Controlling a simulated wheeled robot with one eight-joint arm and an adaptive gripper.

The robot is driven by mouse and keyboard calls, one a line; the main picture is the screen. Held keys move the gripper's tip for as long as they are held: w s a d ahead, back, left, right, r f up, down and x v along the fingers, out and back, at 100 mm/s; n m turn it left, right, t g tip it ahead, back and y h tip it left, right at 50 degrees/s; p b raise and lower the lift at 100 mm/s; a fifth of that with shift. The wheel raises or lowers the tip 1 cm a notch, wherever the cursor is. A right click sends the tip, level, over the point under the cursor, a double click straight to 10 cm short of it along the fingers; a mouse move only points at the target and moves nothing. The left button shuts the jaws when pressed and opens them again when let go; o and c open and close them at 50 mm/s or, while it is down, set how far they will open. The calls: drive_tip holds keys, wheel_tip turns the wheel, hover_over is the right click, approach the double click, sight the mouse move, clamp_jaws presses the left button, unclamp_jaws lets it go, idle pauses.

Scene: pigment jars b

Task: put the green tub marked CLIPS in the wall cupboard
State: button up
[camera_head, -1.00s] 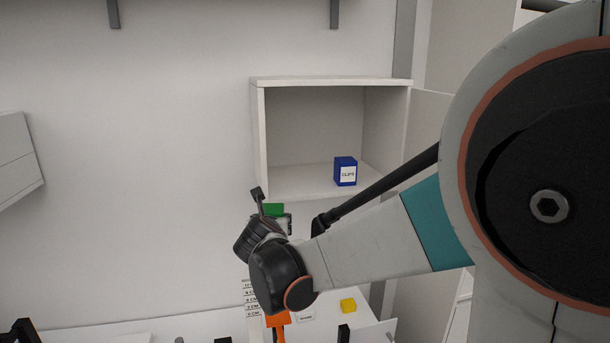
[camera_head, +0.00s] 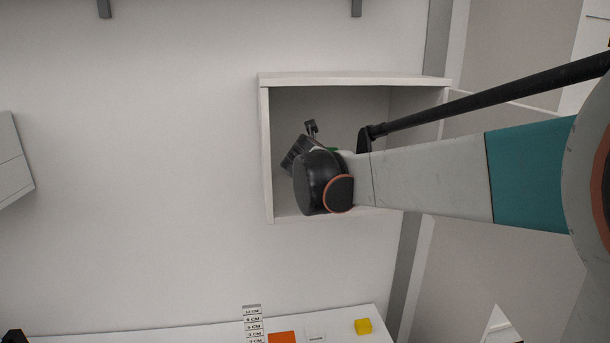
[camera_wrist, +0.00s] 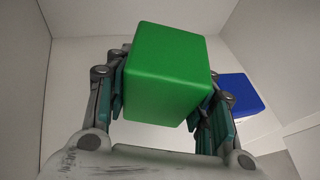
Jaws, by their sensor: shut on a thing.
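The green tub (camera_wrist: 165,72) is held between the fingers of my gripper (camera_wrist: 160,100) in the wrist view. Its label does not show from this side. In the head view only a sliver of green (camera_head: 331,150) shows behind my wrist, and my gripper (camera_head: 312,138) is in front of or inside the open wall cupboard (camera_head: 265,150). How deep it is inside I cannot tell. In the wrist view cupboard walls (camera_wrist: 85,20) surround the tub, which appears raised off the floor.
A blue tub (camera_wrist: 240,93) stands to the right of the green tub in the wrist view; my arm hides it in the head view. Below are a worktop (camera_head: 200,335), an orange block (camera_head: 282,337), a yellow block (camera_head: 363,326) and a height scale (camera_head: 252,322).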

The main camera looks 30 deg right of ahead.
drive_tip(key=shift+w+d+f, duration=0.1)
drive_tip(key=shift+w+f, duration=0.05)
drive_tip(key=shift+f, duration=0.7)
drive_tip(key=shift+f+p, duration=0.35)
drive_tip(key=shift+f, duration=1.65)
drive_tip(key=shift+f, duration=0.15)
drive_tip(key=o, duration=1.2)
